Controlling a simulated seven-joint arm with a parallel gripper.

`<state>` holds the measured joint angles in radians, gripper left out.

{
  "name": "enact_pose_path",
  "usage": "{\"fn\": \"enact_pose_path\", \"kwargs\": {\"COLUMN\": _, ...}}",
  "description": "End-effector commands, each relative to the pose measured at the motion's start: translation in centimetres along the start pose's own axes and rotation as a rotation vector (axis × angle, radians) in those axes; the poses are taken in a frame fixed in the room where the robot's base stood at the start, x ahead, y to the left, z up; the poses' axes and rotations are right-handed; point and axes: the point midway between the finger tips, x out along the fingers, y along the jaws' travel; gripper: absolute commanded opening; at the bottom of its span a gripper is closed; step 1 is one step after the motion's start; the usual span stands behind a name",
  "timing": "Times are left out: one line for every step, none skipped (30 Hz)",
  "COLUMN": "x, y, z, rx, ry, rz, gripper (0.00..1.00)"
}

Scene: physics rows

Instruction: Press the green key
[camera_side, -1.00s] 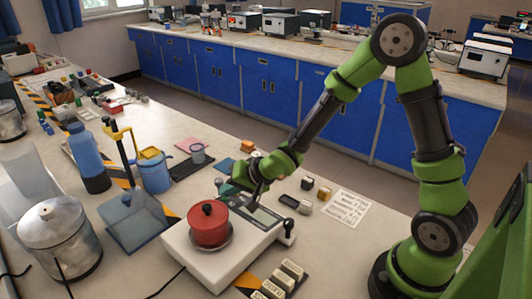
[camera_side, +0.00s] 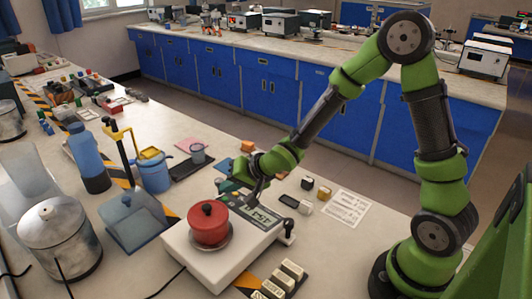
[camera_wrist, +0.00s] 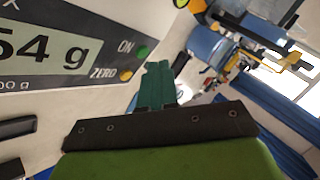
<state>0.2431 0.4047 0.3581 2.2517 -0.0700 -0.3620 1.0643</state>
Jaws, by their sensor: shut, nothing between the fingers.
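A white scale (camera_side: 190,258) stands on the bench with a red pot (camera_side: 208,222) on its round pan. Its display (camera_side: 262,216) shows digits; the wrist view reads "54 g" on the visible part of the display (camera_wrist: 45,48). The green key (camera_wrist: 143,52), beside the word ON, sits right of the display, above a yellow key (camera_wrist: 126,75) marked ZERO. My gripper (camera_side: 259,192) is shut and empty over the scale's far end. In the wrist view its teal fingertips (camera_wrist: 158,66) appear just beside the green key; I cannot tell whether they touch it.
A metal pot (camera_side: 60,238), a blue box (camera_side: 134,217) and a blue jug (camera_side: 154,172) stand left of the scale. Small blocks (camera_side: 307,184) and a printed sheet (camera_side: 346,208) lie to the right.

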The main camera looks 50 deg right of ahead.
Motion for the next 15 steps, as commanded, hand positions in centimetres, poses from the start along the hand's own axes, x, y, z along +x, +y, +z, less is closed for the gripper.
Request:
{"fn": "enact_pose_path", "kwargs": {"x": -0.2, "y": -0.2, "z": -0.2, "rx": 0.001, "ry": 0.003, "rz": -0.003, "gripper": 0.00}}
{"fn": "enact_pose_path", "kwargs": {"x": -0.4, "y": -0.3, "z": -0.4, "rx": 0.002, "ry": 0.003, "rz": -0.004, "gripper": 0.00}}
{"fn": "enact_pose_path", "kwargs": {"x": -0.6, "y": -0.5, "z": -0.6, "rx": 0.002, "ry": 0.003, "rz": -0.004, "gripper": 0.00}}
{"fn": "enact_pose_path", "kwargs": {"x": -0.8, "y": -0.7, "z": -0.8, "rx": 0.003, "ry": 0.004, "rz": -0.004, "gripper": 0.00}}
{"fn": "enact_pose_path", "kwargs": {"x": -1.1, "y": -0.9, "z": -0.9, "rx": 0.003, "ry": 0.004, "rz": -0.005, "gripper": 0.00}}
{"fn": "enact_pose_path", "kwargs": {"x": -1.4, "y": -1.1, "z": -1.1, "rx": 0.001, "ry": 0.004, "rz": -0.004, "gripper": 0.00}}
{"fn": "enact_pose_path", "kwargs": {"x": -1.6, "y": -1.2, "z": -1.3, "rx": 0.002, "ry": 0.005, "rz": -0.004, "gripper": 0.00}}
{"fn": "enact_pose_path", "kwargs": {"x": -1.8, "y": -1.4, "z": -1.4, "rx": 0.001, "ry": 0.004, "rz": -0.003, "gripper": 0.00}}
{"fn": "enact_pose_path", "kwargs": {"x": -2.1, "y": -1.5, "z": -1.7, "rx": 0.000, "ry": 0.006, "rz": -0.003, "gripper": 0.00}}
{"fn": "enact_pose_path", "kwargs": {"x": -2.3, "y": -1.7, "z": -1.9, "rx": 0.001, "ry": 0.007, "rz": -0.002, "gripper": 0.00}}
{"fn": "enact_pose_path", "kwargs": {"x": -2.5, "y": -1.8, "z": -2.0, "rx": 0.002, "ry": 0.004, "rz": -0.003, "gripper": 0.00}}
{"fn": "enact_pose_path", "kwargs": {"x": -2.8, "y": -2.0, "z": -2.2, "rx": 0.003, "ry": 0.004, "rz": -0.005, "gripper": 0.00}}
{"fn": "enact_pose_path", "kwargs": {"x": -3.0, "y": -2.2, "z": -2.4, "rx": 0.004, "ry": 0.004, "rz": -0.004, "gripper": 0.00}}
{"fn": "enact_pose_path", "kwargs": {"x": -3.2, "y": -2.3, "z": -2.5, "rx": 0.005, "ry": 0.004, "rz": -0.005, "gripper": 0.00}}
{"fn": "enact_pose_path", "kwargs": {"x": -3.4, "y": -2.5, "z": -2.7, "rx": 0.003, "ry": 0.003, "rz": -0.005, "gripper": 0.00}}
